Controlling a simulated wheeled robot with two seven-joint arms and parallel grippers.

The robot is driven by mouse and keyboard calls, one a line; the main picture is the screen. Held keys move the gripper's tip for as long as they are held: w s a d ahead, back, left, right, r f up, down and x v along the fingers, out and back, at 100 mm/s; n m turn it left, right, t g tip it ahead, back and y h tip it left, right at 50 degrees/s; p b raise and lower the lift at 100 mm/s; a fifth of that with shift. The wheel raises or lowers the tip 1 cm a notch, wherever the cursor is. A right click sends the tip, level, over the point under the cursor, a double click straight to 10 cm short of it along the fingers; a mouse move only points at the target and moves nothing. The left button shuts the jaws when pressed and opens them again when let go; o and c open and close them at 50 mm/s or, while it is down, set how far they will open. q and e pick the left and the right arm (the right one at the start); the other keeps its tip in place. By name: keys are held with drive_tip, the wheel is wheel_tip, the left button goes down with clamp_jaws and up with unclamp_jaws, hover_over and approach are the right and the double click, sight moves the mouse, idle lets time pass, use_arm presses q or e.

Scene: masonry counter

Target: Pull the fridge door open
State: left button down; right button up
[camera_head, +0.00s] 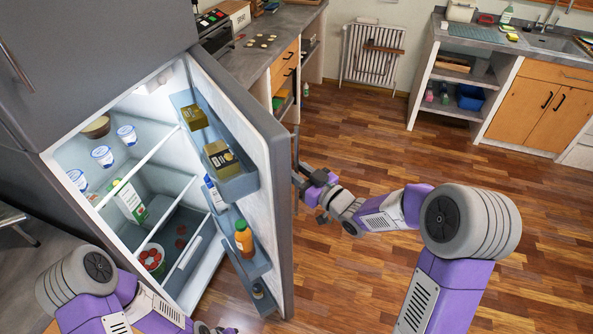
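The grey fridge door (262,115) stands wide open, swung out to the right of the fridge (115,160). Its inner shelves face me and the lit interior shows. A dark upright handle (295,150) shows at the door's outer edge. My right gripper (303,178) is at this handle, on the outer side of the door. The door edge hides part of its fingers, so I cannot tell whether they close on the handle. My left gripper (216,329) is low at the bottom edge, in front of the fridge, partly cut off; its fingers are unclear.
Door shelves hold boxes and an orange bottle (243,238). Inside are white tubs (102,156) and a carton (128,201). A counter (265,60) stands behind the door, and a sink unit (535,95) at the back right. The wooden floor (370,150) right of the door is clear.

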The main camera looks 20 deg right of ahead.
clamp_jaws()
drive_tip(key=shift+w+d, duration=0.1)
idle(0.3)
